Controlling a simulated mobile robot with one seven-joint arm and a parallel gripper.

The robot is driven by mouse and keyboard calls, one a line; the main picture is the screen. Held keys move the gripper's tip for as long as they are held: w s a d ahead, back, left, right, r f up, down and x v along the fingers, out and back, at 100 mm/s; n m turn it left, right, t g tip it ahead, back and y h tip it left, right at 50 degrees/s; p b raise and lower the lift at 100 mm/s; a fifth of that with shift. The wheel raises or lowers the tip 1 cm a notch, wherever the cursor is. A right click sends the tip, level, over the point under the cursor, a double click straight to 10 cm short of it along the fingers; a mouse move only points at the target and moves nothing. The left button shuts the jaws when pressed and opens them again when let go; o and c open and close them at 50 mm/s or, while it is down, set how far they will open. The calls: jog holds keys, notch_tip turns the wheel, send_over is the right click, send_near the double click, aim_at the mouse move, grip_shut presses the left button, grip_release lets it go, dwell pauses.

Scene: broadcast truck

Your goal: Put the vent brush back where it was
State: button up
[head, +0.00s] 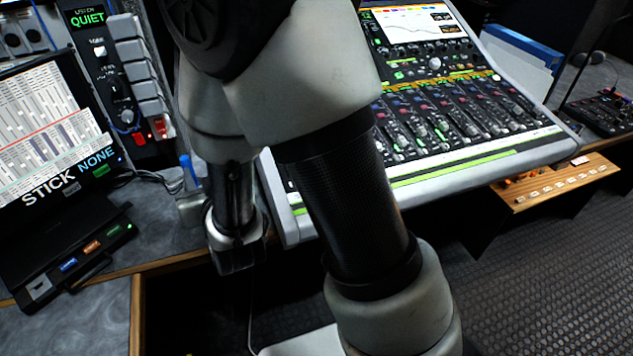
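My arm reaches down across the middle of the head view, in front of the mixing console. A dark end piece, which looks like my gripper (237,257), hangs over the desk's front edge, left of the console. Its fingers cannot be made out, so I cannot tell whether it is open or shut, or whether it holds anything. I cannot clearly identify a vent brush. A small upright blue object (188,172) stands on the desk just left of my arm, at a grey block (190,207) partly hidden by the arm; I cannot tell what it is.
The mixing console (470,130) fills the centre right. A monitor (50,140) and a black button panel (75,255) stand at the left. A wooden labelled panel (556,184) juts out below the console's right. Bare desk (165,232) shows between the button panel and my arm.

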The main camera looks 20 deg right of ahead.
jog(key=d+r+g, duration=0.2)
jog(key=d+r, duration=0.1)
jog(key=r, duration=0.2)
jog(key=s+d+r+g, duration=0.2)
jog(key=s+d, duration=0.2)
jog(key=s, duration=0.3)
jog(key=s+d+r+g+h, duration=0.1)
jog(key=s+d+r+g, duration=0.2)
jog(key=s+d, duration=0.2)
jog(key=s+d+r+g+h, duration=0.1)
jog(key=s+d, duration=0.4)
jog(key=s, duration=0.6)
jog(key=shift+s+d+r+m+g, duration=0.2)
jog(key=shift+r+m+g, duration=0.2)
jog(key=shift+r+g, duration=0.4)
